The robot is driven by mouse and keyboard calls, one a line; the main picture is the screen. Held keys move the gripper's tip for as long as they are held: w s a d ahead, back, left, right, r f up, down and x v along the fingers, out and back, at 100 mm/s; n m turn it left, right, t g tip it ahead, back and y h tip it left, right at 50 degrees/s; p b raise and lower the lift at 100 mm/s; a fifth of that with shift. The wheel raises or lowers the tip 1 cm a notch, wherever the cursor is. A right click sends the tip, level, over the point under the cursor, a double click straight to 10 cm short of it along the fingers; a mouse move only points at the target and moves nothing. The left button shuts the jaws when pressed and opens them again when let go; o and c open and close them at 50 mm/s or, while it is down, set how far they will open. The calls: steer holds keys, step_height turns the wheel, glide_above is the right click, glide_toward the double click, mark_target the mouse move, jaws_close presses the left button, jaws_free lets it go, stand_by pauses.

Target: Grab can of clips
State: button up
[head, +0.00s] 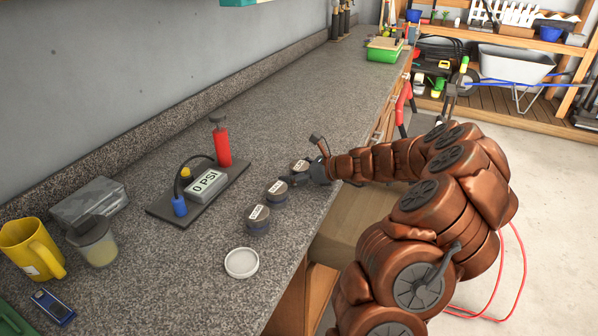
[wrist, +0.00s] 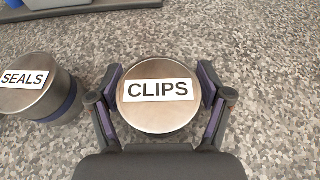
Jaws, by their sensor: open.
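The can of clips (wrist: 158,112) is a round tin with a metal lid and a white label reading CLIPS. In the wrist view it sits between the two fingers of my gripper (wrist: 158,100), which is open. One finger is on each side, close to the can; I cannot tell whether either touches. In the head view my gripper (head: 304,165) is around the farthest can of the row (head: 300,166), which stands on the worktop, partly hidden by the gripper.
A can labelled SEALS (wrist: 45,95) stands just left of the clips can. In the head view another can (head: 258,222) and a white lid (head: 241,263) are nearer. A pump board (head: 180,212) with a red cylinder lies to the left. The far worktop is mostly clear.

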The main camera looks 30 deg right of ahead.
steer(key=c, duration=1.2)
steer(key=shift+c, duration=0.3)
steer(key=shift+r, duration=0.1)
